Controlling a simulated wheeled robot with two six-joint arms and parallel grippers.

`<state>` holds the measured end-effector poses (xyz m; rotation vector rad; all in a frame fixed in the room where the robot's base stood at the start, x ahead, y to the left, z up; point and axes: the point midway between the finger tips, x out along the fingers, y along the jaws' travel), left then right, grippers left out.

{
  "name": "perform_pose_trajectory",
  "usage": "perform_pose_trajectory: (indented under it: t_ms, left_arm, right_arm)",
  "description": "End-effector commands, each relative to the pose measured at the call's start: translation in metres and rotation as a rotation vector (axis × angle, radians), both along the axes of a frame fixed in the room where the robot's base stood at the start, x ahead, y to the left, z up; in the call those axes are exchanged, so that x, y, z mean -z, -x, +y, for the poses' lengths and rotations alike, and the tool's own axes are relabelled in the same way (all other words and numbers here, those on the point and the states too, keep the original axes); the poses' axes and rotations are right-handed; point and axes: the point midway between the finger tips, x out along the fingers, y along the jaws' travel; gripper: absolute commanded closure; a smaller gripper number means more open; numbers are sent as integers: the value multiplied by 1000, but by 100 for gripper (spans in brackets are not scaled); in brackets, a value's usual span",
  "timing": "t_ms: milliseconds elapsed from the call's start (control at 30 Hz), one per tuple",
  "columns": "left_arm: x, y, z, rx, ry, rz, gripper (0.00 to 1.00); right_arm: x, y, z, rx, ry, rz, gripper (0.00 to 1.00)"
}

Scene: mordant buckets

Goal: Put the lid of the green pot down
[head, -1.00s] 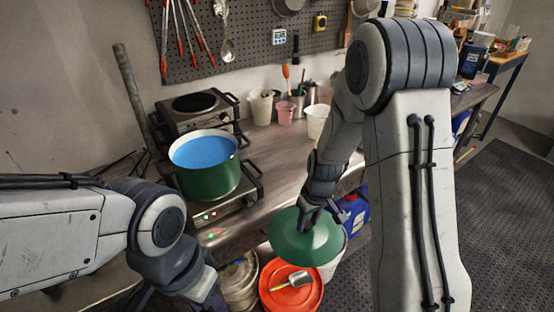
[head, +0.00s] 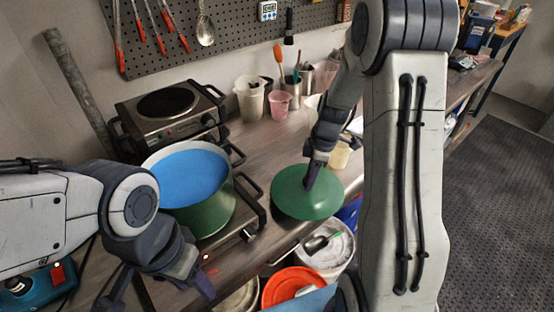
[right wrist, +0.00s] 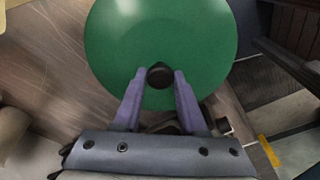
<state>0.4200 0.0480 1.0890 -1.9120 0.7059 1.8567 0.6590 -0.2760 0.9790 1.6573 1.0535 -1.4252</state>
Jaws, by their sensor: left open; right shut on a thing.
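The green pot (head: 207,217) stands open on the front hotplate, with blue liquid (head: 190,178) inside. Its round green lid (head: 300,202) is to the right of the hotplate, over the bench top near the front edge. My right gripper (head: 312,180) is shut on the lid's dark knob (right wrist: 159,76) and holds the lid roughly level. I cannot tell whether the lid touches the bench. In the right wrist view the lid (right wrist: 205,40) fills the upper middle. My left gripper (head: 155,288) is open and empty, low in front of the pot.
A second hotplate (head: 170,112) stands behind the pot. Cups and a tool holder (head: 291,95) stand at the back of the bench (head: 262,150). An orange bucket lid (head: 290,283) and a white bucket (head: 328,250) holding a scoop are below the front edge.

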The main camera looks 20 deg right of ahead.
Motion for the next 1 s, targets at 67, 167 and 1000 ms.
perform_pose_trajectory:
  t_ms: [67, 167, 1000]
  left_arm:
    - [-13, 0, 0, 0, 0, 0, 50]
    - [-22, 0, 0, 0, 0, 0, 50]
    - [-65, 0, 0, -2, 0, 0, 50]
  right_arm:
    - [-4, -23, 9, -5, 0, -1, 100]
    - [-4, -48, 19, -5, 0, 0, 100]
    - [35, -127, 49, 0, 0, -1, 100]
